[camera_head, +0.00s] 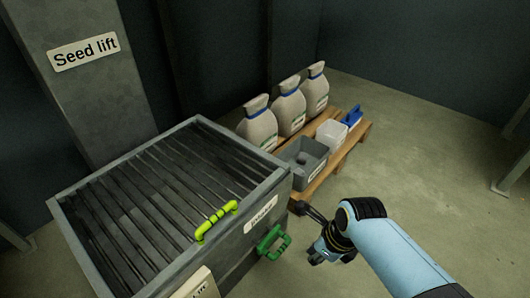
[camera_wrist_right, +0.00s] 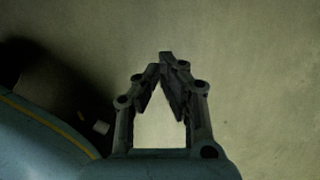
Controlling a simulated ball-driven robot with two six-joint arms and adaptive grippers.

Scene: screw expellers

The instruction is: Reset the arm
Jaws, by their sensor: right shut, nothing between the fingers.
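My right arm, light blue with black joints, comes into the head view from the lower right. My left arm and left gripper are not in view.
Floor at the right (camera_head: 430,170) is clear.

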